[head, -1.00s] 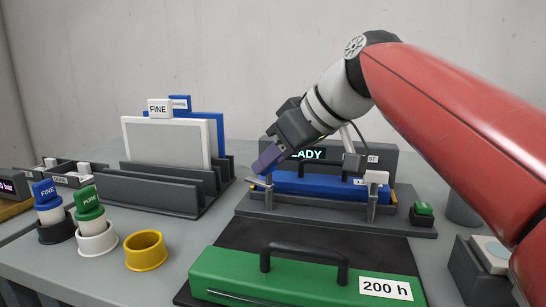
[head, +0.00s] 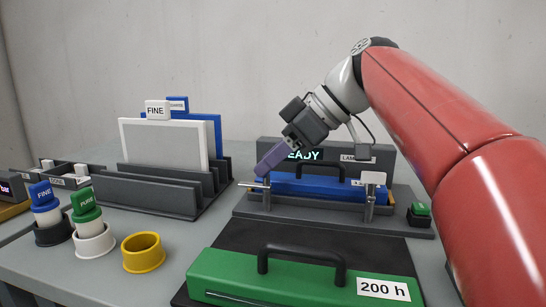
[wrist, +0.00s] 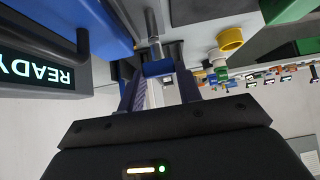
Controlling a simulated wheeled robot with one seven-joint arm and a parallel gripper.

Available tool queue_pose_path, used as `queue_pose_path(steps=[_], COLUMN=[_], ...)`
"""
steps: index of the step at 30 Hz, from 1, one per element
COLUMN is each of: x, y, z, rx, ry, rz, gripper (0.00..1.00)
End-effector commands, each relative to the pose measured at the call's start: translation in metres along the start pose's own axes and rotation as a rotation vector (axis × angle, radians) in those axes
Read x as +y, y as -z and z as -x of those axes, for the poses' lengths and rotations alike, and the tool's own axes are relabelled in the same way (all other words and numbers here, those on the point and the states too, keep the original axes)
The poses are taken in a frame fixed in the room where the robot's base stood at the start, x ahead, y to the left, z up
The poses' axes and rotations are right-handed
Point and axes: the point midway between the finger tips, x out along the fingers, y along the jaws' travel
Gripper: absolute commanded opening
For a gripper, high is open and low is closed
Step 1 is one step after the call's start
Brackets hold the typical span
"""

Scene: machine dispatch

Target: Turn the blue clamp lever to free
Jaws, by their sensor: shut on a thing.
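The blue clamp lever's grip (wrist: 158,68) shows in the wrist view between my fingertips, at the end of a metal rod. In the head view my gripper (head: 264,169) is at the left clamp post (head: 267,195), by the left end of the blue block (head: 320,187). The purple fingers hide the lever's blue part there. A pale metal bar (head: 252,185) sticks out left from the post top. My gripper (wrist: 160,88) is shut on the blue lever in the wrist view.
A right clamp post (head: 370,200) stands beside the block. Behind is a dark panel (head: 382,157) with a lit READY display. A green block (head: 225,275) with a handle lies in front. A yellow ring (head: 143,252) and a plate rack (head: 158,190) are left.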

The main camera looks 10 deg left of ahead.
Motion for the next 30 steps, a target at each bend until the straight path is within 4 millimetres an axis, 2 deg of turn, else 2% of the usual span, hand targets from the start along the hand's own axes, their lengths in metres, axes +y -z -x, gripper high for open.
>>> queue_pose_path(steps=[5,6,11,20,23,30], x=[0.0,0.0,0.0,0.0,0.001,0.002], y=[-0.001,-0.001,-0.001,0.0,-0.001,-0.001], z=[-0.001,-0.001,-0.001,0.002,0.012,0.053], rx=[-0.003,-0.003,-0.002,-0.001,-0.001,-0.002], ry=[0.002,0.002,0.001,0.0,-0.003,-0.005], rz=[0.0,-0.001,-0.001,-0.001,-0.002,-0.003], gripper=[0.12,0.37,0.56,0.56,0.56,0.56])
